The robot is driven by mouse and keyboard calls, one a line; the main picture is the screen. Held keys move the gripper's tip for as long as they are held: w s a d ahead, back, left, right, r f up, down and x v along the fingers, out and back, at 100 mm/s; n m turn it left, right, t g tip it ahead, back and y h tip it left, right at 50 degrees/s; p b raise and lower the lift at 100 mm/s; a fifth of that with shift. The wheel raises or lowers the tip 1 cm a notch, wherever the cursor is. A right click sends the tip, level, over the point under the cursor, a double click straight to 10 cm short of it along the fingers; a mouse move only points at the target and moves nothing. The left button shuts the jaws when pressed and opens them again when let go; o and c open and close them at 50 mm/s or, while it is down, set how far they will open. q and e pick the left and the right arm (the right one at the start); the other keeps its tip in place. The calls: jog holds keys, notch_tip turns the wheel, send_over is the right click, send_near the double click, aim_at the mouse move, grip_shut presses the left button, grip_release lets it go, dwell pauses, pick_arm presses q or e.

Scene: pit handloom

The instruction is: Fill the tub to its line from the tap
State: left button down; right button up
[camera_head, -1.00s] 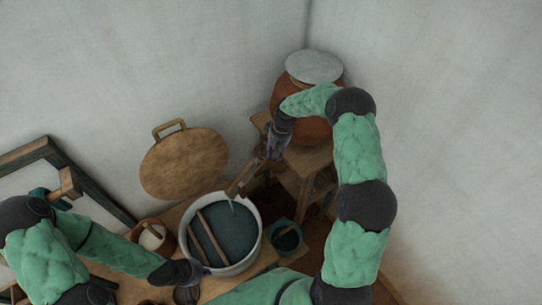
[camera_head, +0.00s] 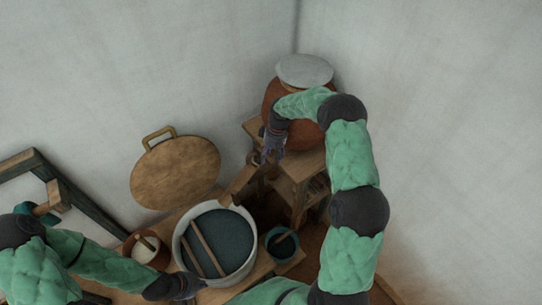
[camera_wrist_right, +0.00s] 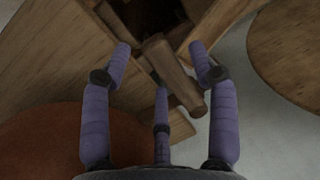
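The pale round tub (camera_head: 178,252) stands on a low wooden bench and holds dark liquid (camera_head: 228,232); a stick lies across it. I cannot make out a fill line. A wooden spout (camera_head: 237,187) slants from the clay pot's stand to the tub's far rim. My right gripper (camera_head: 266,157) is at the spout's upper end. In the right wrist view, its fingers (camera_wrist_right: 165,62) are spread around a short wooden bar (camera_wrist_right: 174,75), seemingly the tap handle, with a gap on the left. My left gripper (camera_head: 196,283) is at the tub's near-left rim; its fingers are unclear.
The clay pot (camera_head: 272,97) with a grey lid (camera_head: 304,70) sits on a wooden stand (camera_head: 300,165) in the corner. A small teal pot (camera_head: 270,252) stands right of the tub, a brown pot (camera_head: 133,246) left. A round wooden lid (camera_head: 175,172) leans on the wall.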

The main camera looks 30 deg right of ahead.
notch_tip(320, 180, up, 12)
jog(key=d, duration=0.2)
jog(key=shift+w+d, duration=0.15)
jog(key=shift+f, duration=0.15)
dwell(0.6)
